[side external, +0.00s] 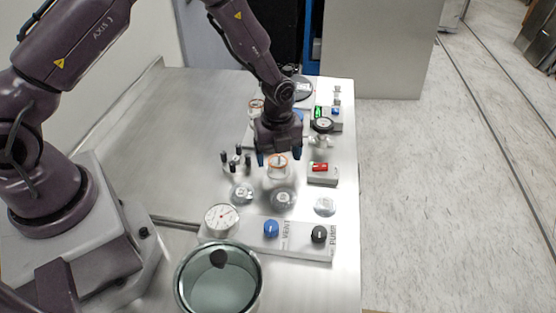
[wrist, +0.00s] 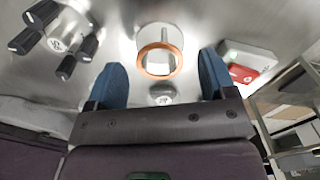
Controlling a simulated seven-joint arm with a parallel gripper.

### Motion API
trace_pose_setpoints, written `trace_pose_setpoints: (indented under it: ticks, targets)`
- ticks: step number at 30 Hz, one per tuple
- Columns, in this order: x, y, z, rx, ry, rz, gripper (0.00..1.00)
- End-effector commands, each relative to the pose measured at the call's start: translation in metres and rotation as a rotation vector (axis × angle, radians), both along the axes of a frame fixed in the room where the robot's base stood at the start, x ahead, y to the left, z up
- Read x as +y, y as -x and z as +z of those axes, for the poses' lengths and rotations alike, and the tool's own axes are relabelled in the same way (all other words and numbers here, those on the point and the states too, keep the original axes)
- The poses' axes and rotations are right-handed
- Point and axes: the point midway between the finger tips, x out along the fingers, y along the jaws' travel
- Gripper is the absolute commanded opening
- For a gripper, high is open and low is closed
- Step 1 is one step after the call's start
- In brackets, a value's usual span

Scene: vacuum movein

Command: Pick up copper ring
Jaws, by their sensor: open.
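The copper ring (side external: 278,158) is a thin orange-brown circle around the top of a clear or shiny upright cylinder on the steel table. In the wrist view the copper ring (wrist: 158,59) lies ahead of and between the fingers, and I look down through it. My gripper (side external: 278,160) has blue fingertips and hangs just above and around the ring in the side view. In the wrist view my gripper (wrist: 158,80) is open with its two blue fingers spread wide. Nothing is held between them. Exact height above the ring is hard to tell.
A stand with several black-tipped posts (wrist: 62,40) is left of the ring. A grey block with a red part (side external: 320,168) is right. Nearer the front are a panel with blue and black knobs (side external: 295,242), a dial gauge (side external: 222,217) and a glass-lidded vessel (side external: 218,280).

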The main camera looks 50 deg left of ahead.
Motion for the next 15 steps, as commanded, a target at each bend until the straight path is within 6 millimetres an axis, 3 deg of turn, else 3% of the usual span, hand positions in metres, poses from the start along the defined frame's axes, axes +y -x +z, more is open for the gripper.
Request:
trace_pose_setpoints:
  ticks: [15]
  targets:
    - [0.0002,0.0001,-0.0050,0.000,0.000,0.000,0.77]
